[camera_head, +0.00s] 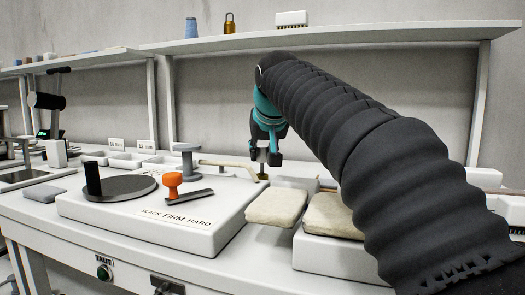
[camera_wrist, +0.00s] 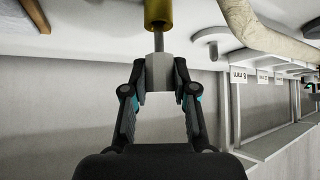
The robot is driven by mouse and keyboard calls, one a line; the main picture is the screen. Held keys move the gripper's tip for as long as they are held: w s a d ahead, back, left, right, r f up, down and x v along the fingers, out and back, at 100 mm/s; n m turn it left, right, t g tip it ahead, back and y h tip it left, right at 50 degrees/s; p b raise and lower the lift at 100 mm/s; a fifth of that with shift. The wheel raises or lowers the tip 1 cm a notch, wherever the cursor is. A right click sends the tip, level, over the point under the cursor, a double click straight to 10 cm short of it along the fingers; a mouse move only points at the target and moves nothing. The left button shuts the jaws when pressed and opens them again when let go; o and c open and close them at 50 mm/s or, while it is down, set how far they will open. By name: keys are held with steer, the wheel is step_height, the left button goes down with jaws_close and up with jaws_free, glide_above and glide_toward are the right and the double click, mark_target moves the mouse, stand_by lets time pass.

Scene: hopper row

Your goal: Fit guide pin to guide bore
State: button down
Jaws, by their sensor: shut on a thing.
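My gripper (camera_head: 266,158) points down over the back right of the white fixture block. In the wrist view my gripper (camera_wrist: 160,80) is shut on the grey body of the guide pin (camera_wrist: 158,41). A thin metal shaft runs from that body to a brass cylinder (camera_wrist: 158,12), which is cut off by the frame edge. The brass also shows below the fingers in the head view (camera_head: 263,177), close to the white surface. I cannot tell whether the brass is part of the pin or a collar around the bore. The bore opening is hidden.
A cream curved tube (camera_head: 229,165) runs beside the gripper. Beige pads (camera_head: 275,207) lie to the right. A shelf (camera_head: 330,36) hangs behind.

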steer(key=shift+f, duration=0.2)
steer(key=shift+f+b, duration=0.55)
steer(key=shift+b, duration=0.05)
steer(key=c, duration=0.8)
jaws_free()
steer(key=shift+c, duration=0.2)
steer(key=shift+r, duration=0.1)
steer(key=v, duration=1.2)
